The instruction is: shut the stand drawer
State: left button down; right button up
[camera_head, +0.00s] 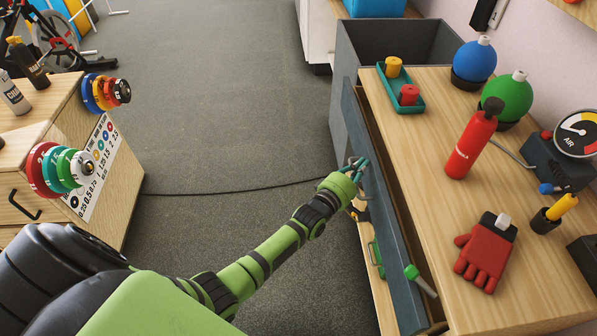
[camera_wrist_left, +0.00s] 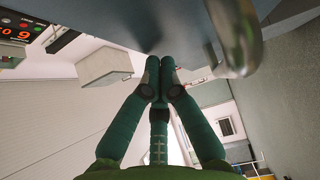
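The stand (camera_head: 440,140) with a wooden top is at the right in the head view. Its drawer (camera_head: 385,210) has a long blue-grey front and is partly out, with a dark gap between the front and the stand body. My left gripper (camera_head: 357,166) is at the outer side of the drawer front, near its far half. Contact with the front cannot be made out. In the left wrist view the left gripper's teal fingers (camera_wrist_left: 160,65) are together and empty below a grey panel. A metal handle (camera_wrist_left: 236,38) is beside them. My right gripper is not in view.
On the stand top are a red fire extinguisher (camera_head: 470,145), a red glove (camera_head: 485,255), a green tray (camera_head: 400,90) and a gauge (camera_head: 576,132). A small green-and-grey item (camera_head: 420,279) is at the drawer's near end.

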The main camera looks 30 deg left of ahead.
aim_at(379, 166)
pick_arm(q)
jog(key=w+d, duration=0.1)
jog(key=w+d+b, duration=0.1)
jog(key=d, duration=0.1)
jog(key=shift+w+d+b, duration=0.4)
jog(key=shift+w+d, duration=0.05)
jog(key=shift+d, duration=0.15)
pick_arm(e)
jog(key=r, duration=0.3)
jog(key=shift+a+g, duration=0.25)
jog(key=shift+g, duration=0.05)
pick_arm(q)
jog(key=shift+d+r, duration=0.1)
jog(key=shift+r, duration=0.05)
